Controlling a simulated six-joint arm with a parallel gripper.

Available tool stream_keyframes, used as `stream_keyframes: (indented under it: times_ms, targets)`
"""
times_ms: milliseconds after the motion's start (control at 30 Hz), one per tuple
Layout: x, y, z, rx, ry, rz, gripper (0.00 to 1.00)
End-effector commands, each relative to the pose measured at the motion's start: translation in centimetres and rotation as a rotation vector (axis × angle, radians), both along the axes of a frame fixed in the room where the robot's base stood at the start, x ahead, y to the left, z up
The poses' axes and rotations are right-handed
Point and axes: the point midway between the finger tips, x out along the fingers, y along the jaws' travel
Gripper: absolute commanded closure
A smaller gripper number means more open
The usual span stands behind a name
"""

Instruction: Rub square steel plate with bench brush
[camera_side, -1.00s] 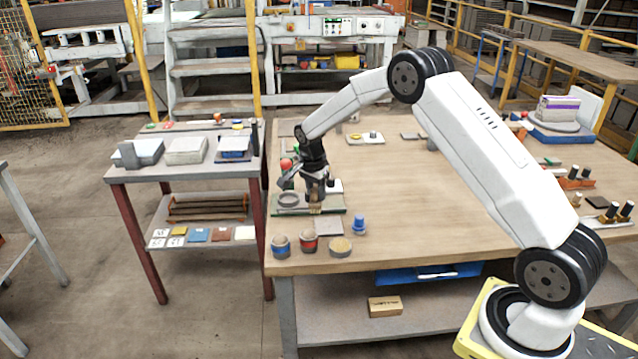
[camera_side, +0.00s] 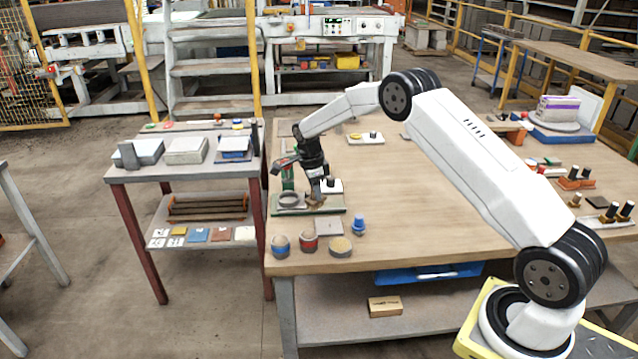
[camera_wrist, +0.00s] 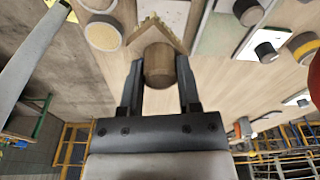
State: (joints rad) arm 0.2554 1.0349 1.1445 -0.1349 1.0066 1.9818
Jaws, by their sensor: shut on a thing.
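My gripper (camera_side: 316,184) is shut on the wooden handle of the bench brush (camera_wrist: 158,66), whose tan bristles fan out beyond the fingers in the wrist view. In the side view the brush (camera_side: 317,203) is small and tilted, over the front right part of a green board. The square steel plate (camera_side: 329,227) lies flat on the bench just in front of that board. In the wrist view a pale speckled plate (camera_wrist: 170,12) shows past the bristles, partly hidden by them. I cannot tell whether the bristles touch anything.
The green board (camera_side: 334,211) carries a grey ring (camera_side: 289,199). Two tins, one blue (camera_side: 281,246) and one red (camera_side: 308,241), and a round tan-topped pot (camera_side: 340,247) stand near the front edge. A blue object (camera_side: 359,225) stands right of the plate.

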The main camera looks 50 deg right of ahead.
Motion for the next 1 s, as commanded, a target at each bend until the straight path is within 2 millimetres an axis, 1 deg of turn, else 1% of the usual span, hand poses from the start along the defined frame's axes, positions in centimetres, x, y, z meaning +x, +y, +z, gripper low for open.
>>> stream_keyframes:
  times_ms: [167,667,767,833,1000]
  targets:
    - [0.0,0.0,-1.2,0.0,0.0,0.002,1.0]
    - [0.0,0.0,-5.7,0.0,-0.001,0.003,1.0]
    - [0.0,0.0,-6.6,0.0,0.002,0.003,1.0]
    - [0.0,0.0,-7.8,0.0,0.003,0.003,1.0]
    - [-1.1,-1.1,-7.9,-0.001,0.001,0.001,1.0]
